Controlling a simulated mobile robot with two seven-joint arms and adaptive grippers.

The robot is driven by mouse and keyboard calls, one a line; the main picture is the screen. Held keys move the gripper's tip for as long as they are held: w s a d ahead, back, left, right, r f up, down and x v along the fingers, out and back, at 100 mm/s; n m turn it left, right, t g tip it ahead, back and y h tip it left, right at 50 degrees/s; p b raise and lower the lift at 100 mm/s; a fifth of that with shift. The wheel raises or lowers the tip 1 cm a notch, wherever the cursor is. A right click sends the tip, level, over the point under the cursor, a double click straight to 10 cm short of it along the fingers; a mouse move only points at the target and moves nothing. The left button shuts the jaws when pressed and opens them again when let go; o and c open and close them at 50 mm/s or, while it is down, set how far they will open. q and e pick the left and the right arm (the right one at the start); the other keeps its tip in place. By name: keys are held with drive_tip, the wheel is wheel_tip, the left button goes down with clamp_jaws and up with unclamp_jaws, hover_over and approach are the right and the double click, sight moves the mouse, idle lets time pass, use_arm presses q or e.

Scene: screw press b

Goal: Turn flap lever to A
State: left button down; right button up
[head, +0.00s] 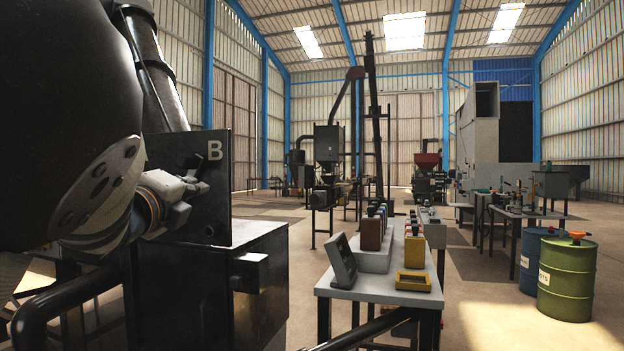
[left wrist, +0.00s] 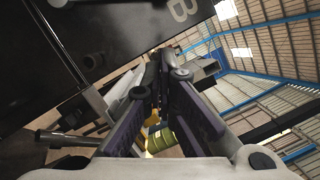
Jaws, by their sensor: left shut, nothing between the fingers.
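The dark upright panel (head: 226,186) bears a white letter B at its upper right. The same panel shows in the left wrist view (left wrist: 105,38), with the B at the top. No letter A shows; my arm covers the panel's left part. My left gripper (head: 198,186) is in front of the panel, below and left of the B. In the left wrist view its fingers (left wrist: 158,78) are together with nothing between them. A grey metal rod (left wrist: 70,138) lies left of the fingers, apart from them; I cannot tell whether it is the flap lever. My right gripper is not in view.
A dark machine box (head: 255,275) stands below the panel. A small table (head: 375,290) with coloured blocks and a yellow frame (head: 413,281) stands to the right. Green (head: 567,280) and blue (head: 530,260) drums are farther right. The floor between has free room.

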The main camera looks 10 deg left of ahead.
sight(197, 172)
use_arm(q)
drive_tip(key=w+a+r, duration=0.1)
drive_tip(key=w, duration=0.2)
drive_tip(key=w+a, duration=0.1)
drive_tip(key=w, duration=0.2)
drive_tip(key=w+a+r, duration=0.1)
drive_tip(key=w+a, duration=0.1)
drive_tip(key=w, duration=0.1)
drive_tip(key=shift+a+r+p, duration=0.1)
drive_tip(key=shift+r+p, duration=0.2)
drive_tip(key=shift+p, duration=0.05)
drive_tip(key=shift+w, duration=0.1)
